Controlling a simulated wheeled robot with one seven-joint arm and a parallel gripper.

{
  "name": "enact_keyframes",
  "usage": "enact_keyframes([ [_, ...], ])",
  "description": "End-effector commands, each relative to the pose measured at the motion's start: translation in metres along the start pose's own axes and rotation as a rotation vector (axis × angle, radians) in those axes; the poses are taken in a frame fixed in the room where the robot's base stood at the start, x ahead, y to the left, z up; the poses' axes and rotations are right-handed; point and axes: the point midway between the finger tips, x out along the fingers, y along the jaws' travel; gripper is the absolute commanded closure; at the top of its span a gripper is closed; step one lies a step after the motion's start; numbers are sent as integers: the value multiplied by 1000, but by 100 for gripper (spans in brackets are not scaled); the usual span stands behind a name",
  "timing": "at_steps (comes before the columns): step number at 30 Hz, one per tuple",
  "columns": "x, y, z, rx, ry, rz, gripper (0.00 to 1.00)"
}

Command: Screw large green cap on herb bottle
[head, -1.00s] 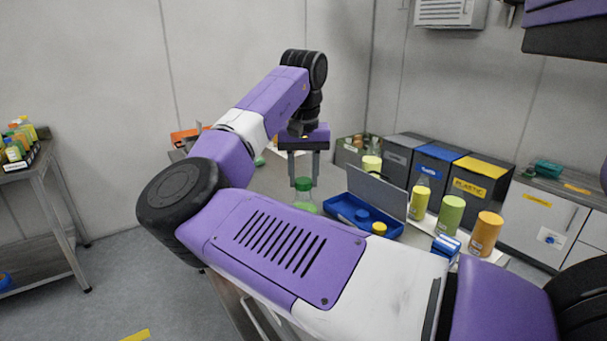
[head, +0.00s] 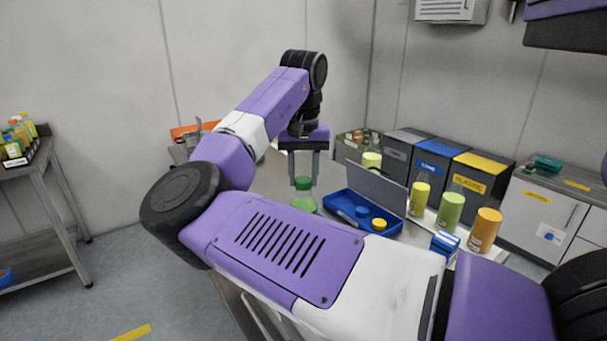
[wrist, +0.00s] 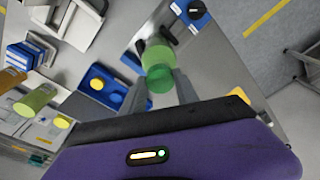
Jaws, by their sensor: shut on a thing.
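The large green cap (head: 303,183) is between the fingertips of my gripper (head: 303,180), which is shut on it. In the head view the cap is at the top of the herb bottle (head: 305,203), a clear bottle with green contents standing upright on the table. In the wrist view the green cap (wrist: 160,78) sits between the two grey fingers, with the green bottle (wrist: 158,54) just beyond it. I cannot tell whether the cap is seated on the thread. My arm hides part of the table near the bottle.
A blue tray (head: 337,197) with a blue cap and a yellow cap (head: 379,224) lies right of the bottle. Green, yellow and orange containers (head: 485,231) stand further right. A grey panel (head: 378,184) stands behind the tray. Bins line the back wall.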

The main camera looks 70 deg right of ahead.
Motion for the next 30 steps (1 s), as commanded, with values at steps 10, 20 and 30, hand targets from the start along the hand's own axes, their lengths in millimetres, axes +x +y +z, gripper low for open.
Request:
enact_keyframes([
  [10,5,0,1,0,-1,1,100],
  [20,6,0,1,0,0,0,100],
  [30,7,0,1,0,0,1,100],
])
